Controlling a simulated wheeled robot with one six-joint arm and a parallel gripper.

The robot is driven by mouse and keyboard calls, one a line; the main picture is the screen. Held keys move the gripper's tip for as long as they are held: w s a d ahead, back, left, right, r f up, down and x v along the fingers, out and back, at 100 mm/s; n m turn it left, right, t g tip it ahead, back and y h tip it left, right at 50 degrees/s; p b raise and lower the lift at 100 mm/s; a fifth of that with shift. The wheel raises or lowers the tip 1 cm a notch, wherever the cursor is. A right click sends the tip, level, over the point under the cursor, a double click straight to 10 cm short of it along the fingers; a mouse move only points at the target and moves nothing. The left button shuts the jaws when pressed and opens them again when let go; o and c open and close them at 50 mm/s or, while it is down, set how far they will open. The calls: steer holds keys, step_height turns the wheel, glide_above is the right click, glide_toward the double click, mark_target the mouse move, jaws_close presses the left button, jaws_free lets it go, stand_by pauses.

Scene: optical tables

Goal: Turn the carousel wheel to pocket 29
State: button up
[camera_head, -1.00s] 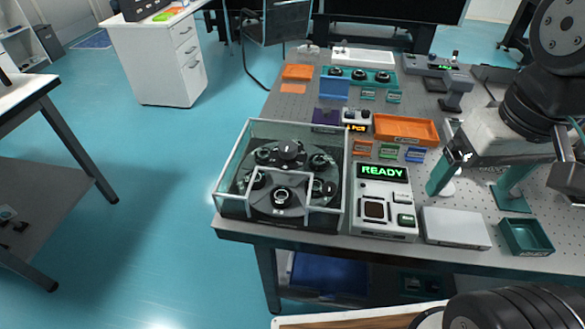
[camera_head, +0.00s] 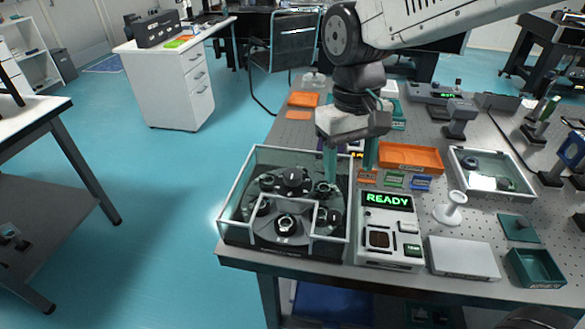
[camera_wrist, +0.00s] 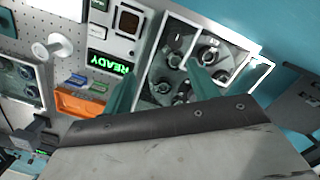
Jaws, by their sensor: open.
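I cannot tell whether a finger touches a mount. Pocket numbers are too small to read. A control box (camera_head: 389,230) right of the case shows READY in green.
A white knob-like stand (camera_head: 450,208), a flat grey box (camera_head: 463,258) and a teal bin (camera_head: 535,267) stand right of the control box. An orange tray (camera_head: 410,157) and a clear-walled tray (camera_head: 491,172) lie behind. The case walls rise around the wheel.

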mark_target(292, 172)
steer(key=shift+t+y, duration=0.3)
steer(key=shift+t, duration=0.1)
steer(key=w+a, duration=0.2)
steer(key=a, duration=0.1)
steer(key=w+a+f, duration=0.1)
steer(key=w+a, duration=0.5)
steer(key=shift+w+a+f, duration=0.1)
steer(key=shift+a+f, duration=0.05)
steer(key=shift+a, duration=0.1)
steer(key=shift+w+a, duration=0.1)
steer(key=shift+w, duration=0.1)
step_height(292, 172, down, 7)
steer(key=shift+f, duration=0.15)
jaws_close()
